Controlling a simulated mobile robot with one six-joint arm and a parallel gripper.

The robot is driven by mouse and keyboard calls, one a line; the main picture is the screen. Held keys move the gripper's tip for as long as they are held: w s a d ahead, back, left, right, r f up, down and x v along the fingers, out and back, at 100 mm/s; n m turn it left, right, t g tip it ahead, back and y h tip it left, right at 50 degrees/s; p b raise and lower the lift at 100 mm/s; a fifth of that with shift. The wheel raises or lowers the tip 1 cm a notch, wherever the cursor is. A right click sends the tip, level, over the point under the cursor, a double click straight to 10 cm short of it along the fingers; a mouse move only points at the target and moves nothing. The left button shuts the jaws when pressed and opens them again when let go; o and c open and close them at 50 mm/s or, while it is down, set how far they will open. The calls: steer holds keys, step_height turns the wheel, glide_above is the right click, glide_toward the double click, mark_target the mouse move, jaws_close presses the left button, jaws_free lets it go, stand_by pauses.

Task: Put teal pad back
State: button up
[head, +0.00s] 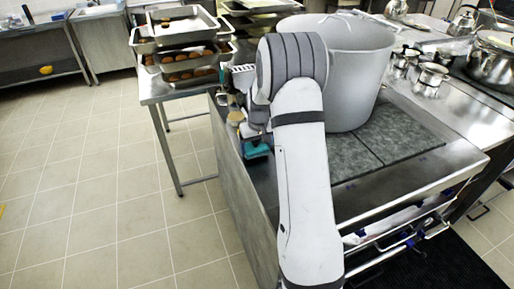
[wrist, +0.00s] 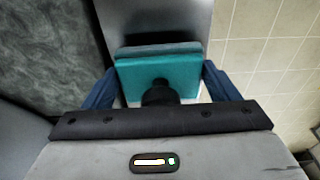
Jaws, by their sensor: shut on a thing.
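The teal pad (wrist: 158,75) is a flat, squarish block with a dark round knob on its near side and a pale strip along its lower edge. My gripper (wrist: 161,82) is shut on it, with one blue finger at each side. In the head view the teal pad (head: 257,151) shows near the left edge of the steel counter, just left of my arm. My arm hides much of my gripper there. I cannot tell whether the pad touches the counter.
A large stockpot (head: 352,75) stands on dark stone slabs (head: 375,140) right of my arm. Small items, including a jar (head: 236,117), line the counter's left edge. A side table with stacked trays of food (head: 185,58) stands behind left. Tiled floor (head: 110,190) is clear at left.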

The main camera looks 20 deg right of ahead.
mark_target(258, 149)
steer(key=shift+f, duration=0.75)
steer(key=shift+f, duration=0.15)
steer(key=o, duration=0.9)
steer(key=shift+o, duration=0.2)
step_height(258, 149, up, 12)
steer(key=s+b, duration=0.1)
steer(key=s, duration=0.1)
steer(key=s+a+r, duration=0.7)
steer(key=s+r, duration=0.1)
steer(key=s, duration=0.4)
steer(key=s+a, duration=0.2)
steer(key=s, duration=0.7)
steer(key=s+a+t, duration=0.1)
steer(key=s+a, duration=0.2)
steer(key=s, duration=0.6)
steer(key=shift+f+t, duration=0.3)
steer(key=shift+f, duration=0.05)
